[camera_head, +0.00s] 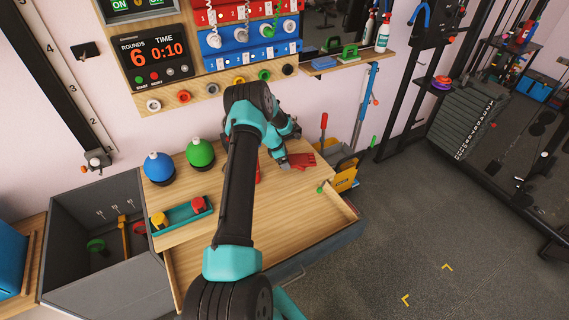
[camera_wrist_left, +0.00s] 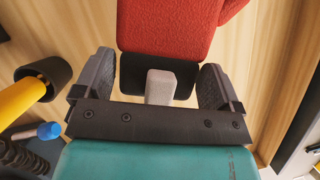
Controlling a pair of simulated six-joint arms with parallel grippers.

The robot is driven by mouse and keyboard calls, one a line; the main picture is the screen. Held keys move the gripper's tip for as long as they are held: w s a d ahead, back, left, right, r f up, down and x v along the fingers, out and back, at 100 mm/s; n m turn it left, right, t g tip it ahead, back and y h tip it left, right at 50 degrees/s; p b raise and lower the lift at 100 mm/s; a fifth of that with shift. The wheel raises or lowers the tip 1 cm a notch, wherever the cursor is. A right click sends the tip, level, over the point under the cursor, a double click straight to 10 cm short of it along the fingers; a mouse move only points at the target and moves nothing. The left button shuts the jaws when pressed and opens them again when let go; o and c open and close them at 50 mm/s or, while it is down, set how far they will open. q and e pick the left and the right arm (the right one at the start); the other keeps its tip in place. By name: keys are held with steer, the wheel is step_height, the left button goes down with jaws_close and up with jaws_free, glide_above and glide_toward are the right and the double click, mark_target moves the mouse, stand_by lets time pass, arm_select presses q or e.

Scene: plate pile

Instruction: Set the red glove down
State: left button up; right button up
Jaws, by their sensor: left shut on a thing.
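The red glove (camera_head: 302,160) is at the right back part of the wooden bench top (camera_head: 285,205). My left gripper (camera_head: 286,163) is at the glove's left end. In the left wrist view the red glove (camera_wrist_left: 170,25) fills the top middle, with a dark cuff part between the fingers of my left gripper (camera_wrist_left: 157,68), which is shut on it. Wood grain shows behind the glove. I cannot tell whether the glove touches the bench. My right gripper is not in view.
Blue (camera_head: 159,167) and green (camera_head: 200,153) round objects stand at the bench's back left, with a teal tray (camera_head: 181,215) in front. An open drawer (camera_head: 270,262) juts out at the front. A yellow-sided bin (camera_head: 346,177) stands right of the glove. A grey bin (camera_head: 105,245) is left.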

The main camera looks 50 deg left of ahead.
arm_select(q)
steer(key=shift+w+a, duration=0.15)
steer(key=shift+a, duration=0.05)
steer(key=shift+w+a, duration=0.2)
steer(key=shift+a, duration=0.05)
steer(key=shift+f, duration=1.8)
steer(key=shift+f, duration=0.1)
steer(key=o, duration=0.8)
steer(key=shift+c, duration=0.2)
steer(key=v, duration=1.2)
